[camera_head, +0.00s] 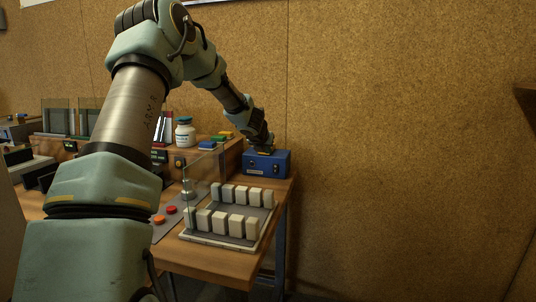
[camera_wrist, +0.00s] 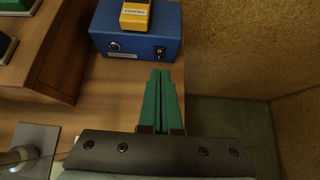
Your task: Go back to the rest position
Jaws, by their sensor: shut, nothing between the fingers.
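My gripper (camera_wrist: 160,76) shows in the wrist view with its two green fingers together and nothing between them. Its tips are just in front of a blue box (camera_wrist: 137,46) that carries a yellow block (camera_wrist: 150,15) on top. In the head view my arm reaches from the left foreground across to the right end of the bench, and its end is above the blue box (camera_head: 266,167). The fingertips cannot be made out clearly there.
A tray (camera_head: 220,243) with two rows of pale blocks stands at the bench's front right, with a glass pane (camera_head: 205,170) beside it. Red and orange buttons (camera_head: 165,214) lie left. A white jar (camera_head: 184,133) stands on the raised shelf. A cork wall (camera_head: 400,130) closes the back.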

